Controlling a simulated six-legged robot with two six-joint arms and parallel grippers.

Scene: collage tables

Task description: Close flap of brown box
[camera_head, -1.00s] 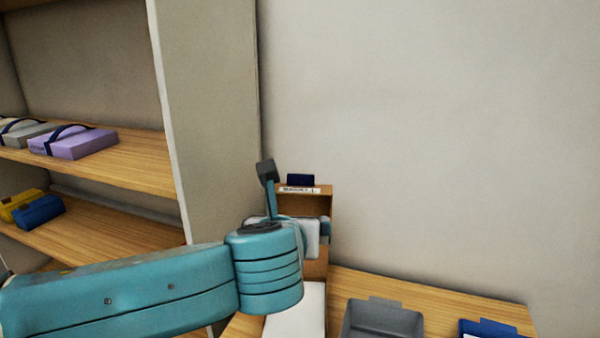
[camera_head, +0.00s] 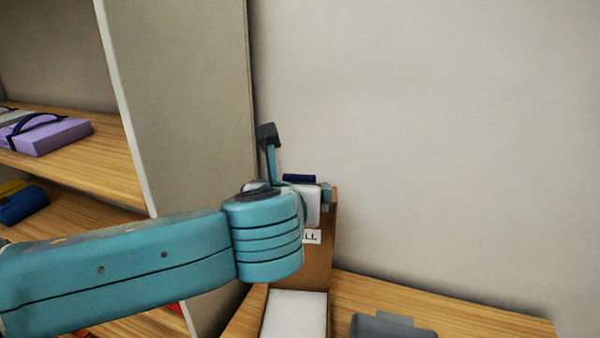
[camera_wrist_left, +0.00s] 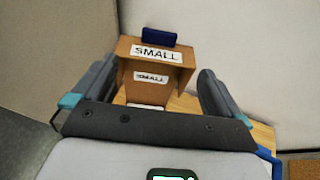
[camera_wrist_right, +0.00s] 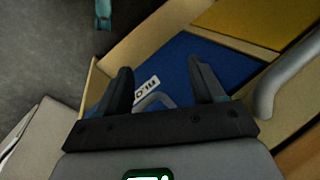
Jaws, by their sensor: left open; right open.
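The brown box (camera_head: 318,262) stands at the left end of the wooden table in the head view, partly hidden by my left wrist. The left wrist view shows it ahead, with a brown flap (camera_wrist_left: 139,48) sticking out at its top and a "SMALL" label on it. A second "SMALL" label (camera_wrist_left: 151,76) shows on the panel below. My left gripper (camera_wrist_left: 152,92) is open, its fingers framing the box from nearer the camera; contact cannot be told. My right gripper (camera_wrist_right: 160,85) is open over a blue flat item (camera_wrist_right: 215,62), with a grey handle (camera_wrist_right: 155,101) between its fingers.
A dark blue piece (camera_wrist_left: 160,37) sits behind the flap's top. A white block (camera_head: 294,314) lies before the box, and a grey tray (camera_head: 390,328) stands to its right. A shelf unit's side panel (camera_head: 185,110) rises at left. A yellow item (camera_wrist_right: 255,18) lies beside the blue one.

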